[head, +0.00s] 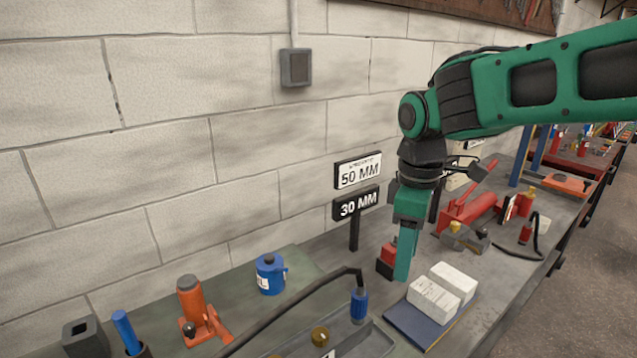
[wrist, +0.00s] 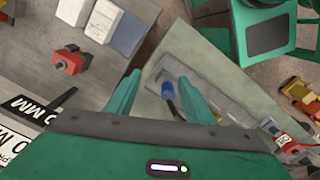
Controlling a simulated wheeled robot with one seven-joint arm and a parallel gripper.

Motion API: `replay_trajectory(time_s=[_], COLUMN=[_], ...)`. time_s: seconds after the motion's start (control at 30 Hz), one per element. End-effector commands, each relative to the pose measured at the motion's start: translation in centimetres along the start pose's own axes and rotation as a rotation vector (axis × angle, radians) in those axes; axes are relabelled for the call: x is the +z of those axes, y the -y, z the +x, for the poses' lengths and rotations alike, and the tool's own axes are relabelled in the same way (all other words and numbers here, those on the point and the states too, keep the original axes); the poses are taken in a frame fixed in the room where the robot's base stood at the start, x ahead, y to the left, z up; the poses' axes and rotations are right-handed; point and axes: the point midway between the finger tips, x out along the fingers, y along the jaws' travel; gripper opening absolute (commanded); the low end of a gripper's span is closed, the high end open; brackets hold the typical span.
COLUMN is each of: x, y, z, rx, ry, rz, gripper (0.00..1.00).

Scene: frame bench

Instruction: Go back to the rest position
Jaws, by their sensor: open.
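My gripper (head: 404,268) points down over the bench, in front of the 30 mm sign in the head view. In the wrist view its two green fingers (wrist: 160,97) stand apart with nothing held between them. Beyond them, the blue-tipped end of a black hose shows against a grey tray. In the head view the fingers overlap each other, so the gap is hidden there. My arm reaches in from the upper right.
White blocks (head: 436,296) lie on a blue plate (head: 412,328). A small red part (head: 387,262) is close behind the gripper. Signs (head: 358,172), a blue canister (head: 270,274), an orange jack (head: 191,300) and a red jack (head: 467,210) stand along the bench. The wall is behind.

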Motion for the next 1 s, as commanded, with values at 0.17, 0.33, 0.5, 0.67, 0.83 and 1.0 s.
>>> replay_trajectory(time_s=[0.17, 0.33, 0.5, 0.67, 0.83, 1.0], x=[9.4, 17.3, 23.6, 27.0, 28.3, 28.3], y=[-1.4, -0.3, 2.3, 4.6, 5.7, 5.8], z=[1.3, 3.0, 4.9, 6.4, 7.1, 7.1], rx=[0.005, 0.001, -0.009, -0.019, -0.025, -0.025], ry=[0.003, 0.004, 0.003, 0.002, 0.002, 0.002], rz=[0.450, 0.865, 1.248, 1.496, 1.603, 1.611], gripper=[0.48, 0.48, 0.48, 0.48, 0.48, 0.48])
